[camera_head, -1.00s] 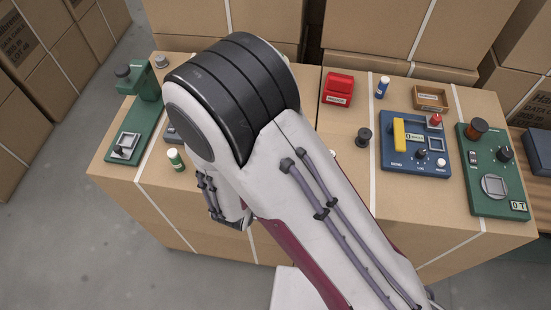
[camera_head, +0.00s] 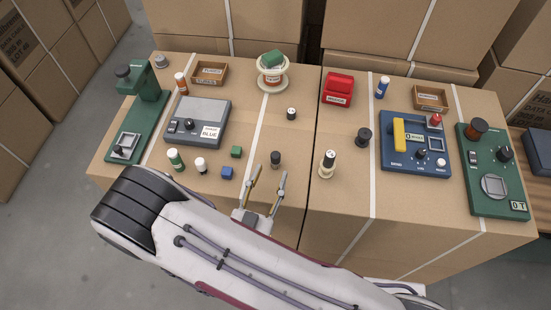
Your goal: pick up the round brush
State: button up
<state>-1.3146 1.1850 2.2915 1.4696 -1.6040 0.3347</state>
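My gripper (camera_head: 270,170) is open and empty at the front middle of the cardboard-box surface, with its two fingers spread and pointing to the back. A small dark upright cylinder (camera_head: 275,159) stands just beyond the fingertips; contact cannot be told. To its right stands a cream piece with a dark top and a pale end (camera_head: 328,165). Which of these is the round brush is too small to tell for sure.
A blue panel (camera_head: 400,160) lies further right.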

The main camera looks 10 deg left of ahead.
aim_at(274, 160)
jog(key=shift+s+a+f, duration=0.1)
jog(key=shift+s, duration=0.1)
jog(key=shift+w, duration=0.1)
jog(key=shift+w, duration=1.25)
jog(key=shift+d, duration=0.2)
jog(key=shift+w+d+f, duration=0.1)
jog(key=shift+w+f, duration=0.05)
jog(key=shift+w, duration=1.15)
jog(key=shift+w+d+f, duration=0.1)
jog(key=shift+w, duration=1.2)
grip_shut()
